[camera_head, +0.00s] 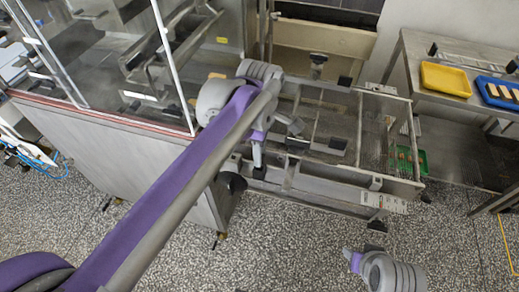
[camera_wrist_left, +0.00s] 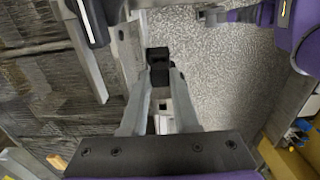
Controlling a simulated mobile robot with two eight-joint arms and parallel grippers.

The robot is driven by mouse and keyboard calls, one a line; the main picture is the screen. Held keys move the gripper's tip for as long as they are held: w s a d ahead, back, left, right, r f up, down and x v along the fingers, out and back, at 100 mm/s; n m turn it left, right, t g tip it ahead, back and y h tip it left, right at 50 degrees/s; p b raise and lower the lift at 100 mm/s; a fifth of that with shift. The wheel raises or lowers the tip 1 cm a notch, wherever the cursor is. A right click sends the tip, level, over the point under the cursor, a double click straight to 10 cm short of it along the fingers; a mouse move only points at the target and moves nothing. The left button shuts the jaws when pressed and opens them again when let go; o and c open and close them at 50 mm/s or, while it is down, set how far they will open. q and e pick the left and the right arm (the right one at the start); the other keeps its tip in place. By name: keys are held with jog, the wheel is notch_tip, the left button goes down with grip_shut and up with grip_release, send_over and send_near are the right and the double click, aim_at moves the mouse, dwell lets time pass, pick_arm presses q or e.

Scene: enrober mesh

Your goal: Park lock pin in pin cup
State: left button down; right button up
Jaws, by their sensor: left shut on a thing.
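My left gripper (camera_head: 258,157) points down at the near left end of the metal frame. It also shows in the left wrist view (camera_wrist_left: 160,82), with its fingers shut on a small black part, seemingly the lock pin's knob (camera_wrist_left: 157,54). The black part shows at the fingertips in the head view (camera_head: 259,173). The pin's shaft is hidden or too small to tell. My right gripper (camera_head: 349,253) is low at the front right, apart from the frame; its jaw opening is unclear. I cannot pick out the pin cup for sure.
The open metal frame (camera_head: 340,204) extends right from the grey machine housing (camera_head: 120,155). A green tray (camera_head: 421,163) sits near its right end. A yellow tray (camera_head: 446,79) and a blue tray (camera_head: 482,84) stand on a metal table.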

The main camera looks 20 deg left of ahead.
pick_arm(q)
jog(key=shift+f, duration=0.45)
jog(key=shift+f+b, duration=0.3)
jog(key=shift+f, duration=0.2)
dwell(0.5)
jog(key=c, duration=0.6)
grip_release()
notch_tip(320, 180, up, 11)
jog(key=p, duration=0.1)
jog(key=s+a+f+m+t+p, duration=0.1)
jog(key=s+a+f+m, duration=0.1)
jog(key=s+f+m, duration=0.2)
jog(key=s+a+f+m+t+p, duration=0.1)
jog(key=s+a+f+m+t, duration=0.1)
jog(key=s+f+m, duration=0.3)
jog(key=s+a+f+m+t+p, duration=0.1)
jog(key=s+a+f+m+t, duration=0.1)
jog(key=s+f+m, duration=0.3)
jog(key=shift+a+f+m, duration=0.15)
jog(key=shift+f+m, duration=0.75)
jog(key=shift+a+f+m, duration=0.15)
jog(key=shift+f+m, duration=0.7)
jog(key=shift+m, duration=0.05)
